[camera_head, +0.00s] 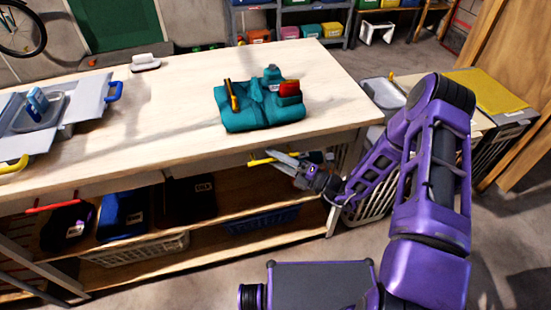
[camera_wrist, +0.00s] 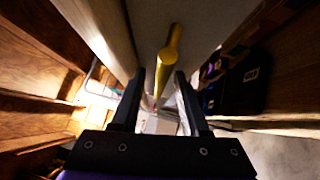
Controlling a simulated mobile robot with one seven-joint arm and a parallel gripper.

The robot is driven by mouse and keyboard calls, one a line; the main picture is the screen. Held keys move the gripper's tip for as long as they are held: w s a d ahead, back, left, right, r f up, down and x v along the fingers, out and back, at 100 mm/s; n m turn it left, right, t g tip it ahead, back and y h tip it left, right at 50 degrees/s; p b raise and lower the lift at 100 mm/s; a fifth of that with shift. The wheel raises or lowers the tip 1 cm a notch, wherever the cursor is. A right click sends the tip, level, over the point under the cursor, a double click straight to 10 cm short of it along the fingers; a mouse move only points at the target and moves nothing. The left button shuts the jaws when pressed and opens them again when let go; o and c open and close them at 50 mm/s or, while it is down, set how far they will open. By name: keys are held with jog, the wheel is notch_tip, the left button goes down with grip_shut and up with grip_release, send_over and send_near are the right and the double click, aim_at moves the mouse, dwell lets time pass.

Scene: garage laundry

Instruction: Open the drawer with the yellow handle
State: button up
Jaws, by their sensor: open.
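The yellow handle (camera_head: 262,160) is a bar on the front of the workbench, just below the tabletop's near edge. The drawer front behind it is mostly hidden by the bench edge and my gripper. In the wrist view the yellow bar (camera_wrist: 170,45) runs lengthwise away from my gripper. My gripper (camera_head: 279,161) is at the bench front, its fingers reaching up-left to the handle. In the wrist view its two dark fingers (camera_wrist: 161,80) are apart, and the bar's lower end appears between them. I cannot tell whether they touch it.
The wooden workbench (camera_head: 180,120) carries a teal tool caddy (camera_head: 262,118), a white brush (camera_head: 145,62) and a grey case (camera_head: 88,98) with blue and yellow handles. A red handle (camera_head: 52,206) is at front left. Bins and bags fill the lower shelf (camera_head: 205,232).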

grip_shut()
dwell(1.4)
